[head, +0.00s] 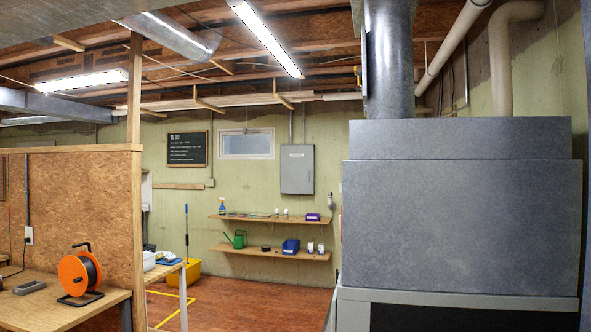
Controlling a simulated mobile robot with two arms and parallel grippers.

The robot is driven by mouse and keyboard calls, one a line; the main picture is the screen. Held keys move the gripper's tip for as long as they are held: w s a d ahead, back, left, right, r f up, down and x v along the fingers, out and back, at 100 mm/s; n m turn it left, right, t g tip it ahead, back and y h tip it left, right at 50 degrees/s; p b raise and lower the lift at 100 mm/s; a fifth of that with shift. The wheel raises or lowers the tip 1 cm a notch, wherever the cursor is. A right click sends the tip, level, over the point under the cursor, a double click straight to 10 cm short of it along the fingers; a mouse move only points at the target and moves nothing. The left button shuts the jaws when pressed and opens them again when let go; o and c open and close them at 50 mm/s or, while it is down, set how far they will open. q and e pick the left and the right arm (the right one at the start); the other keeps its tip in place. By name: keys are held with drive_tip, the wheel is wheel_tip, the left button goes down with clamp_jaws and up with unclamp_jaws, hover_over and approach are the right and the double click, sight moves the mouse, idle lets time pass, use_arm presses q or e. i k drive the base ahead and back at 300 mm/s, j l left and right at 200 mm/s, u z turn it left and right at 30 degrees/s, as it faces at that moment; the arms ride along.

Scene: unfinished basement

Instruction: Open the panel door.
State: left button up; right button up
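A grey electrical panel (297,170) hangs on the far green wall, above two shelves and right of a small window. Its door looks shut, with a small pale label near the top. A conduit runs up from it to the ceiling. It is well away from me, across the room. Neither of my grippers shows in the head view.
A large grey furnace (460,215) blocks the right side. A wooden partition (85,210) and a workbench (60,308) with an orange cable reel (80,273) stand at the left. Red floor (240,303) lies open between. A yellow mop bucket (190,271) stands near the far wall.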

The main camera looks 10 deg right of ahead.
sight(297, 161)
drive_tip(key=i+j, duration=0.15)
drive_tip(key=j, duration=0.15)
drive_tip(key=i+j+u, duration=0.1)
drive_tip(key=j, duration=0.2)
drive_tip(key=i+j, duration=0.6)
drive_tip(key=i, duration=0.2)
drive_tip(key=i+j+z, duration=0.15)
drive_tip(key=i+j, duration=0.3)
drive_tip(key=i, duration=0.2)
drive_tip(key=i+z, duration=0.25)
drive_tip(key=i, duration=0.85)
drive_tip(key=i+j+z, duration=0.1)
drive_tip(key=i+z, duration=0.2)
drive_tip(key=i, duration=0.8)
drive_tip(key=i+z, duration=0.15)
drive_tip(key=i, duration=2.25)
